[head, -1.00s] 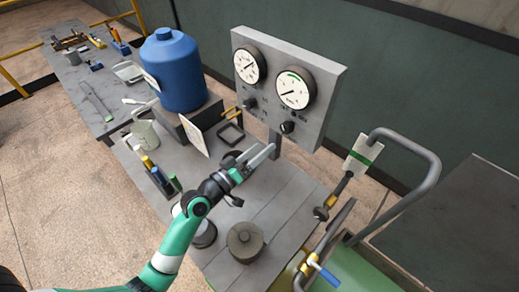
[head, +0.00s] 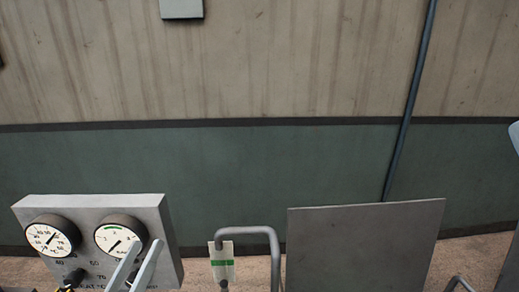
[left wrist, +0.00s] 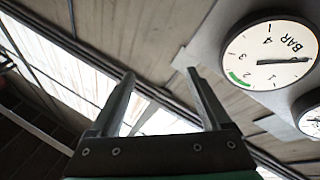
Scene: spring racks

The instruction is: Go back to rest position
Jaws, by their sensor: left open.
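My left gripper (head: 137,265) shows at the bottom left of the head view, its two grey fingers pointing up in front of the gauge panel (head: 150,210). In the left wrist view the fingers (left wrist: 165,100) stand apart with nothing between them. The gauge panel carries two round white dials, a left dial (head: 52,236) and a right dial (head: 121,236). A dial marked BAR with a green band (left wrist: 270,55) fills the upper right of the left wrist view. My right gripper is in neither view.
A pale tag with a green stripe (head: 222,262) is beside a bent grey pipe handle (head: 255,231). A flat grey panel (head: 362,245) stands at right. A dark conduit (head: 408,105) runs down the wall (head: 250,60).

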